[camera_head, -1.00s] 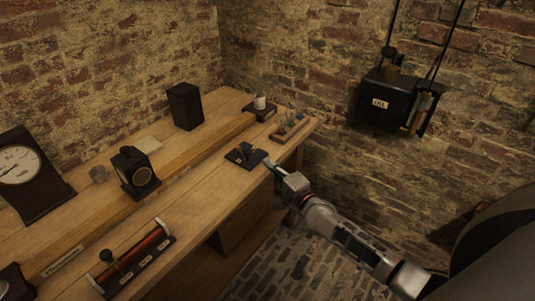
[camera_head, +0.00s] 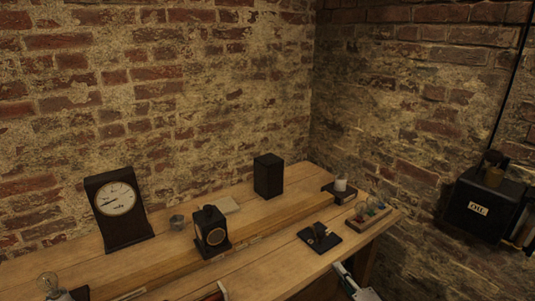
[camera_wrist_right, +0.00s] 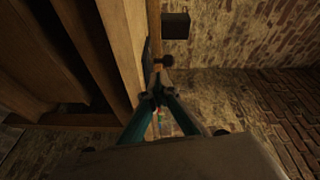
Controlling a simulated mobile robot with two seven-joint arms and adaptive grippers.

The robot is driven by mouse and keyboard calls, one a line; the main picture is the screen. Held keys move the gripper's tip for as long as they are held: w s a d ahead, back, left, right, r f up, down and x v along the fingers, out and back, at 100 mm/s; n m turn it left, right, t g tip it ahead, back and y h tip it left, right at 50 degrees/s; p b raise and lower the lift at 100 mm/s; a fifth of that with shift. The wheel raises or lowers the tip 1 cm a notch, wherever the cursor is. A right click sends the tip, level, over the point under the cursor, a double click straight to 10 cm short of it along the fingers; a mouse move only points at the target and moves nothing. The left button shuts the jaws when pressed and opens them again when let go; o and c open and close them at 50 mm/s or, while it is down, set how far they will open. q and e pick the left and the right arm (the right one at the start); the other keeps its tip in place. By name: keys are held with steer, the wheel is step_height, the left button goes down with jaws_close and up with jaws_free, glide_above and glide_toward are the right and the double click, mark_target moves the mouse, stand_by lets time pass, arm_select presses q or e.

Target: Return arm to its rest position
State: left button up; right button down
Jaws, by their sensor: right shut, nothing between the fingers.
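My right gripper (camera_head: 341,269) shows at the lower edge of the head view, just in front of the workbench's front edge. Only its fingers and the start of the arm are in the picture. In the right wrist view its two teal fingers (camera_wrist_right: 158,88) come together at the tips, shut and empty. The bench's wooden edge (camera_wrist_right: 122,55) runs close along their left side. A small black plate with a dark fitting (camera_head: 320,237) lies on the bench just beyond the fingertips, apart from them. My left gripper is not in view.
On the bench stand a dial clock (camera_head: 120,208), a round-faced black instrument (camera_head: 211,232), a black box (camera_head: 268,176) and a tray with small coloured pieces (camera_head: 368,213). A black box labelled OIL (camera_head: 478,210) hangs on the right brick wall.

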steer(key=s+a+f+n+g, duration=0.2)
steer(key=s+f+n, duration=0.2)
steer(key=s, duration=0.5)
steer(key=s+a+f+n+g, duration=0.2)
steer(key=s+f+n, duration=0.3)
steer(key=s+n, duration=0.2)
steer(key=s+a+f+n+g+h, duration=0.1)
steer(key=s+f+n, duration=0.4)
steer(key=s, duration=0.6)
steer(key=shift+a+f+n+g, duration=0.2)
steer(key=shift+a+n+g, duration=0.2)
steer(key=shift+n+g, duration=0.35)
